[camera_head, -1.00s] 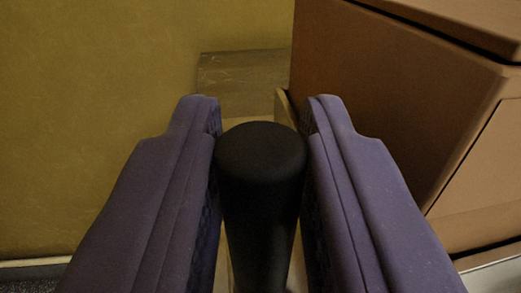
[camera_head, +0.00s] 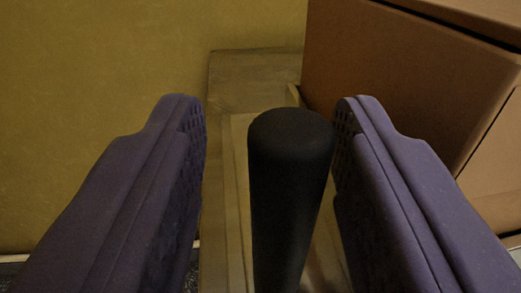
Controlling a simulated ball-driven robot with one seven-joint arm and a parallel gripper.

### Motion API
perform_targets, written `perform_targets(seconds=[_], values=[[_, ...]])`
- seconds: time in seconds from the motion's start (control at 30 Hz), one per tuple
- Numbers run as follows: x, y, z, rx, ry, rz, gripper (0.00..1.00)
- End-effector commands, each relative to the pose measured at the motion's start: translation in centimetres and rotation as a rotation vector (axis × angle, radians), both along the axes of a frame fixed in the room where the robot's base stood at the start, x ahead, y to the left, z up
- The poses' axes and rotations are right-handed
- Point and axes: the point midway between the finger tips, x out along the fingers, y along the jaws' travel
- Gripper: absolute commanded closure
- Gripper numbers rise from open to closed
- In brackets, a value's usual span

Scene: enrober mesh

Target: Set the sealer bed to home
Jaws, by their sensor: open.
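My gripper (camera_head: 271,115) shows as two purple padded fingers, open, one on each side of the picture. A black round-topped cylindrical handle (camera_head: 290,190) stands between the fingers. It is close to the right finger, and I cannot tell whether they touch. A clear gap lies between the handle and the left finger. The handle's lower end is out of the picture. I cannot make out which part, if any, is the sealer bed.
A brown box-like cabinet (camera_head: 400,85) stands close at the right, beyond the right finger. A mustard-yellow wall (camera_head: 100,80) fills the left and back. A grey-brown surface (camera_head: 250,75) with a pale edged panel (camera_head: 238,180) lies beyond and below the handle.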

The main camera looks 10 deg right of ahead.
Motion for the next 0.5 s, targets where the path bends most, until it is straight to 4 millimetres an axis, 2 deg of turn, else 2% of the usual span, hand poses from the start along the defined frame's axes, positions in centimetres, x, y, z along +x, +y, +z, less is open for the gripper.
perform_targets(seconds=[0.3, 0.5], values=[[-5.5, 1.3, 0.3, 0.0, 0.001, 0.004, 0.54], [-7.2, 1.6, 0.1, 0.0, 0.0, 0.004, 0.54]])
